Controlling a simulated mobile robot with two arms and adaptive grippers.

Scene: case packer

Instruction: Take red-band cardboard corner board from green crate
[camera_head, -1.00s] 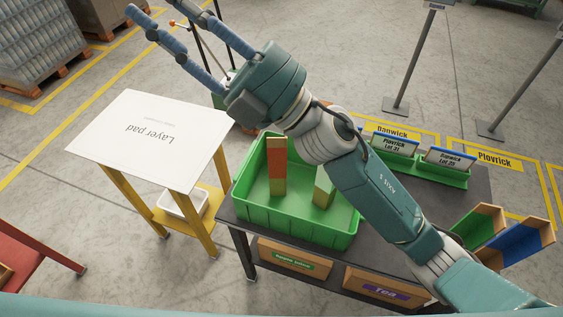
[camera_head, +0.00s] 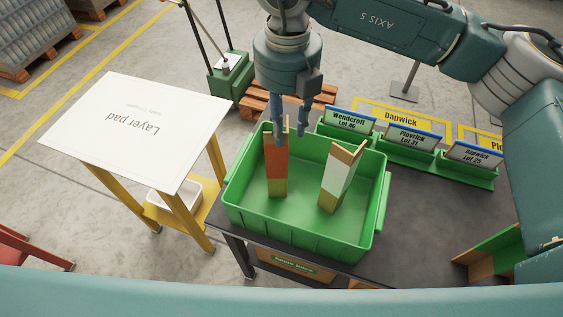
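The red-band cardboard corner board (camera_head: 277,170) stands upright in the left part of the green crate (camera_head: 305,232). A second corner board (camera_head: 338,180), with a pale white-green band, leans in the right part of the crate. My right gripper (camera_head: 291,132) points down from above at the top of the red-band board. Its fingers are apart, and one finger overlaps the board's top edge in the picture. I cannot tell whether it touches the board. My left gripper is not in view.
The crate stands on a dark table (camera_head: 420,215). Behind it a green rack holds several lot signs (camera_head: 410,138). A layer pad (camera_head: 135,130) lies on a yellow stand at left. Open coloured boards (camera_head: 495,250) stand at the table's right.

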